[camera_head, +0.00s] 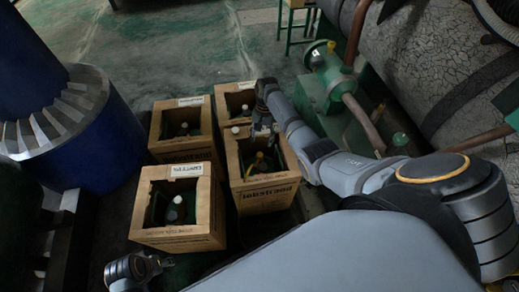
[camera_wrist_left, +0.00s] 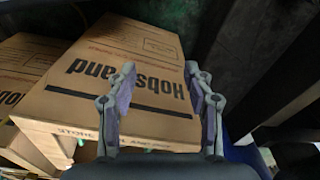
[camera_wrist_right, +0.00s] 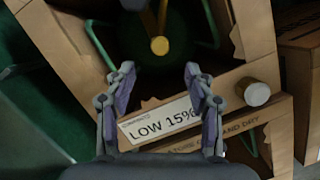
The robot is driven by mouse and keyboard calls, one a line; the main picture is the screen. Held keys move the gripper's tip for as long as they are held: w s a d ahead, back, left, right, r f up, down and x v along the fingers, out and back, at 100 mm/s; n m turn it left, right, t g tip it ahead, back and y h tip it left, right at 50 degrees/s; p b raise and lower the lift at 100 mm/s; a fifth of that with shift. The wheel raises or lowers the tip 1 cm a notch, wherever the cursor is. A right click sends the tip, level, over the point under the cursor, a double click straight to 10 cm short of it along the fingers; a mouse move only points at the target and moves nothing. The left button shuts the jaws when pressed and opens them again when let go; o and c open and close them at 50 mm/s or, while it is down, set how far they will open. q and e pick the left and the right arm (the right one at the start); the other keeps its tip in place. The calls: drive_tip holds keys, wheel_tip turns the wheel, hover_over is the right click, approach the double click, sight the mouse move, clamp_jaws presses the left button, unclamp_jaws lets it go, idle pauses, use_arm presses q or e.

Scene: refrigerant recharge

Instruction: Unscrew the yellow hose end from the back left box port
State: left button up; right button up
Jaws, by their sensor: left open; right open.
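A yellow round end (camera_wrist_right: 160,45) shows inside an open cardboard box in the right wrist view, with a yellow-brown piece beside it. In the head view a yellow piece (camera_head: 259,156) sits inside the front right box (camera_head: 266,194). I cannot tell whether it is screwed onto a port. My right gripper (camera_head: 262,138) is open and empty above that box's back edge; it also shows in the right wrist view (camera_wrist_right: 160,85), short of the yellow end. My left gripper (camera_head: 167,262) is open and empty; the left wrist view shows it (camera_wrist_left: 164,75) before a cardboard box (camera_wrist_left: 140,105).
Other open boxes stand at back left (camera_head: 181,146), back right (camera_head: 221,103) and front left (camera_head: 206,220), with bottles inside. Green machinery (camera_head: 325,90) and pipes crowd the right side.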

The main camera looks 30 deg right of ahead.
sight(260, 153)
use_arm(q)
wheel_tip(260, 153, up, 4)
drive_tip(key=d+b, duration=0.1)
drive_tip(key=b, duration=0.1)
use_arm(e)
drive_tip(key=b+x, duration=0.5)
drive_tip(key=x, duration=0.3)
drive_tip(key=shift+d, duration=0.1)
drive_tip(key=shift+f+b, duration=0.15)
drive_tip(key=shift+b, duration=0.35)
drive_tip(key=shift+r+p, duration=0.3)
drive_tip(key=shift+p, duration=0.5)
use_arm(q)
wheel_tip(260, 153, down, 5)
drive_tip(key=w+d+t+h, duration=0.1)
drive_tip(key=d+t, duration=0.1)
drive_tip(key=t, duration=0.1)
drive_tip(key=shift+d+f+t, duration=0.15)
drive_tip(key=shift+d+t, duration=0.15)
use_arm(e)
drive_tip(key=shift+f, duration=0.15)
clamp_jaws()
